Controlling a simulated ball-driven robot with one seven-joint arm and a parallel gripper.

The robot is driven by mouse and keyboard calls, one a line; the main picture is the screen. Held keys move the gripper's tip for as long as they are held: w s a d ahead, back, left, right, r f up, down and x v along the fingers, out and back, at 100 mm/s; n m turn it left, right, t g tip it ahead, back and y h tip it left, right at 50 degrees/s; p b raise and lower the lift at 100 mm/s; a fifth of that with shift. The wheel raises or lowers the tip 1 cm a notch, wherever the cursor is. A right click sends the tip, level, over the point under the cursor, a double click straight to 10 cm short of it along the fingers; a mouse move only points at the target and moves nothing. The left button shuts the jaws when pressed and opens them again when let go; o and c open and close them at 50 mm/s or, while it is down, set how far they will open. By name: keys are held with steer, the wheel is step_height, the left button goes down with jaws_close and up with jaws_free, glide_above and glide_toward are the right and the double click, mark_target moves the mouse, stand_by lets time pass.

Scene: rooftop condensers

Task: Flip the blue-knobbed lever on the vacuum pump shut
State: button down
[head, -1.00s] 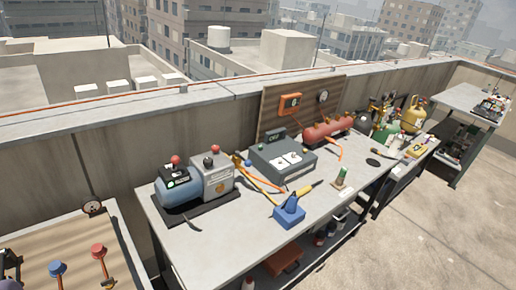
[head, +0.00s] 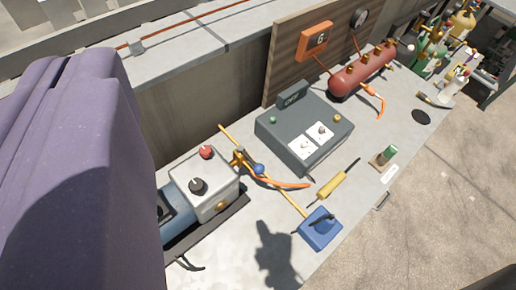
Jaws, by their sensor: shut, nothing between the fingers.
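The vacuum pump (head: 207,189) stands on the bench at lower centre-left, a grey box with a blue cylinder partly hidden by a large purple part of mine. A red knob and a black knob sit on its top. A brass valve (head: 238,158) is at its right side, and the lever's blue knob (head: 258,169) sticks out to the right of it. The lever's exact angle is hard to tell. My gripper's fingers are not in view; a dark arm-like shadow falls on the bench in front of the pump.
A grey scale-like box (head: 303,132), a yellow-handled tool (head: 333,184) and a blue block (head: 320,229) lie right of the valve. An orange hose (head: 285,184) runs close by it. A red manifold tank (head: 363,71) stands farther back. The bench front is mostly clear.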

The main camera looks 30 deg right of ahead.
steer(key=shift+w+d, duration=0.1)
steer(key=shift+w, duration=0.2)
steer(key=shift+s+r, duration=0.1)
steer(key=w+d+f+n+g+h+p, duration=0.1)
steer(key=w+d+f+g+p, duration=0.15)
steer(key=w+f, duration=0.5)
steer(key=w+d+f+n+g+p, duration=0.15)
steer(key=w+f+p, duration=0.3)
steer(key=f, duration=0.55)
steer(key=d+f+n+g+p, duration=0.1)
steer(key=d+f+g+p, duration=0.1)
steer(key=f, duration=0.9)
steer(key=s+d+f+n+g+h+p, duration=0.1)
steer(key=d+f+n+g+p, duration=0.1)
steer(key=f, duration=0.9)
steer(key=shift+s+d+g, duration=0.15)
steer(key=shift+d+g, duration=0.2)
steer(key=shift+g, duration=0.15)
steer(key=shift+f, duration=0.15)
